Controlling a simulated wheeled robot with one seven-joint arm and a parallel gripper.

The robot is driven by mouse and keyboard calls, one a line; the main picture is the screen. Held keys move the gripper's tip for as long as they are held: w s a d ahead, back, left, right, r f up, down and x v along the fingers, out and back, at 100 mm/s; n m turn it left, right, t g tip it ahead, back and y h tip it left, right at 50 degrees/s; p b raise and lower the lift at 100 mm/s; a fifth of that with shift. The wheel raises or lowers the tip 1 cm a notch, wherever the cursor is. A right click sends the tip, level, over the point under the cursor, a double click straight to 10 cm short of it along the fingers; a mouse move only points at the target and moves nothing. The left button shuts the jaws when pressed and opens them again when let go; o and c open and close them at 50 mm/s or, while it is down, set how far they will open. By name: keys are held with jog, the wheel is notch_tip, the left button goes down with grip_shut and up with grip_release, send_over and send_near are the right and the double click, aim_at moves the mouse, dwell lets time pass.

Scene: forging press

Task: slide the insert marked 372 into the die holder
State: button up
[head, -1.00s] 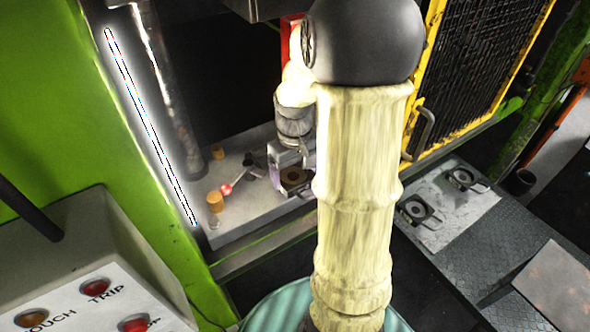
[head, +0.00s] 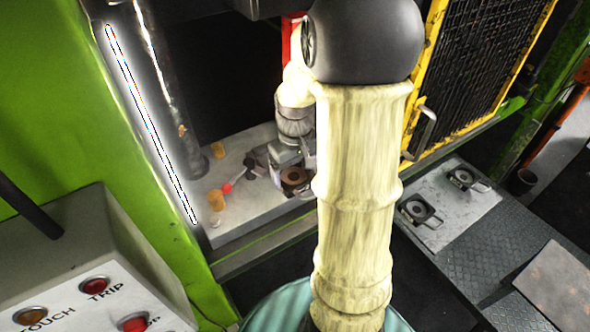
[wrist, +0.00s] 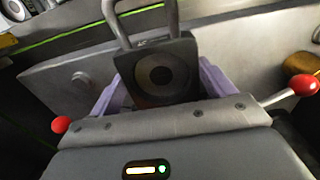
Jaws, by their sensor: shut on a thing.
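A dark square insert (wrist: 162,70) with a round recess and a U-shaped handle (wrist: 143,18) shows in the wrist view. It sits between the two pale purple fingers of my gripper (wrist: 163,88), which is shut on it. No number can be read on it. In the head view my gripper (head: 287,160) is low over the press bed, with the brown round face of the insert (head: 295,176) just below it. The die holder cannot be made out clearly; my gripper and arm cover much of that spot. Whether the insert touches the holder cannot be told.
A red-ball lever (head: 227,188) and orange knobs (head: 216,200) stand on the pale press bed (head: 245,215), left of my gripper. Two more inserts (head: 463,178) (head: 418,210) lie on a plate at right. A yellow mesh guard (head: 470,60) and green frame (head: 60,110) flank the opening.

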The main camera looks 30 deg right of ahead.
aim_at(296, 179)
jog(key=o, duration=2)
jog(key=shift+c, duration=0.2)
jog(key=shift+s+f, duration=0.1)
jog(key=shift+r, duration=0.2)
notch_tip(296, 179, up, 12)
jog(key=b, duration=0.2)
jog(key=shift+b, duration=0.4)
jog(key=shift+s+f, duration=0.1)
jog(key=shift+f, duration=0.1)
